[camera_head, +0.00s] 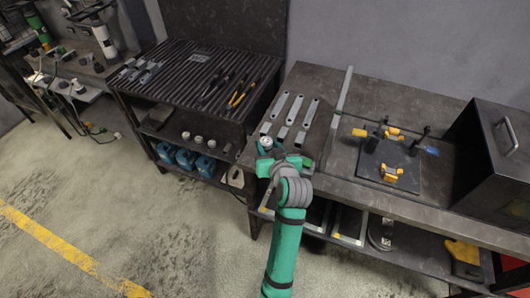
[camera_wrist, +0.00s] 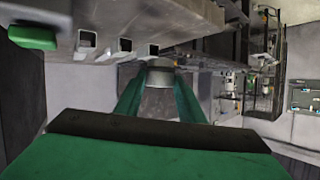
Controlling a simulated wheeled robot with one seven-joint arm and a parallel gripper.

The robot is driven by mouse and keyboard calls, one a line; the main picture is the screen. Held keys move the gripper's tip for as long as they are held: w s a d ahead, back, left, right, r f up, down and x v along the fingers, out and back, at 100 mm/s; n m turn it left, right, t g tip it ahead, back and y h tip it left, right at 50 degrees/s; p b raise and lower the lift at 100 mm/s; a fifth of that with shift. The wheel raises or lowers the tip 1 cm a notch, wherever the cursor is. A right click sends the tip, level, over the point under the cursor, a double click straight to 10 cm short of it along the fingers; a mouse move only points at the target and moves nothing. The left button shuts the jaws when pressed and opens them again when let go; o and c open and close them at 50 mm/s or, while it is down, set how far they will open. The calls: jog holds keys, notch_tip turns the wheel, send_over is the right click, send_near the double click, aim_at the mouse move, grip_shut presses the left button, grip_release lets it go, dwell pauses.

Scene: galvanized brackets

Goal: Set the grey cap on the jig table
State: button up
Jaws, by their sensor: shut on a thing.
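The grey cap (camera_wrist: 160,76) is a short round piece held between the two green fingers of my gripper (camera_wrist: 160,84) in the wrist view. In the head view the cap (camera_head: 266,142) shows small and pale at the tip of my gripper (camera_head: 265,149). My gripper is at the left front edge of the jig table (camera_head: 440,107), a dark-topped table on the right. Whether the cap is above the tabletop or just in front of it is hard to tell. The cap's underside is hidden.
Several galvanized brackets (camera_head: 297,108) lie on the table's left part, beside an upright grey strip (camera_head: 341,93). A black fixture plate (camera_head: 373,178) with orange clamps stands mid-table. A black box (camera_head: 490,165) fills the right end. A ribbed bench (camera_head: 215,68) with tools stands left.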

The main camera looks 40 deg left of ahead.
jog(key=shift+w+a+f, duration=0.15)
jog(key=shift+a+f, duration=0.3)
jog(key=shift+f, duration=0.1)
jog(key=shift+w+a+f, duration=0.1)
jog(key=shift+a+f, duration=0.1)
jog(key=shift+f, duration=0.8)
jog(key=shift+w+a+f, duration=0.1)
jog(key=shift+a+f, duration=0.05)
jog(key=shift+f, duration=0.8)
jog(key=shift+f, duration=0.1)
jog(key=o, duration=1.1)
